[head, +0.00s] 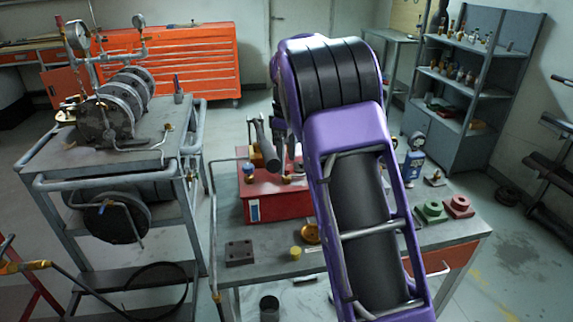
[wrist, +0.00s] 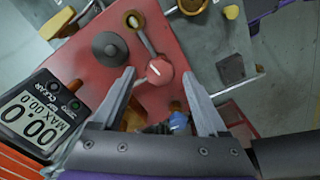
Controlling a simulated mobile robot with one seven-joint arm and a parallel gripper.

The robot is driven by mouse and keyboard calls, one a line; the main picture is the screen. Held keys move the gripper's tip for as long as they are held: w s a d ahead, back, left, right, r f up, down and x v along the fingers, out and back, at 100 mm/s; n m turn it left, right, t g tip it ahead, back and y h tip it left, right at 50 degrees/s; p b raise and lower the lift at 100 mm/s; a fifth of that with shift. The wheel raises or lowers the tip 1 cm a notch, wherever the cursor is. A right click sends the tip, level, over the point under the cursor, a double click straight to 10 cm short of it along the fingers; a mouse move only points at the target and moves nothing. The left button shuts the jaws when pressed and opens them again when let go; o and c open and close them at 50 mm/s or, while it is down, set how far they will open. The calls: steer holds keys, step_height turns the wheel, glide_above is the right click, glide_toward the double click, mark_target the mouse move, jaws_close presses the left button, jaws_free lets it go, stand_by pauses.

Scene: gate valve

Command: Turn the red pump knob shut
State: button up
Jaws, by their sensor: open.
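The red round knob (wrist: 160,71) shows in the wrist view on top of a red pump body (wrist: 90,25), with a pale mark on its face. My gripper (wrist: 159,76) is open, and in the picture its two grey fingertips lie on either side of the knob. I cannot tell the depth between the fingertips and the knob, and no contact shows. In the head view the red pump body (head: 278,203) stands on the grey table, partly behind my arm. My fingers and the red knob cannot be made out clearly there.
In the wrist view a digital gauge (wrist: 38,112) is at left, a dark round cap (wrist: 110,48) and a lever (wrist: 145,35) lie beyond the knob, and a blue fitting (wrist: 179,121) is near the right finger. A dark block (head: 240,252) lies on the table's front.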

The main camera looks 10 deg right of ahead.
steer(key=shift+f, duration=0.6)
jaws_close()
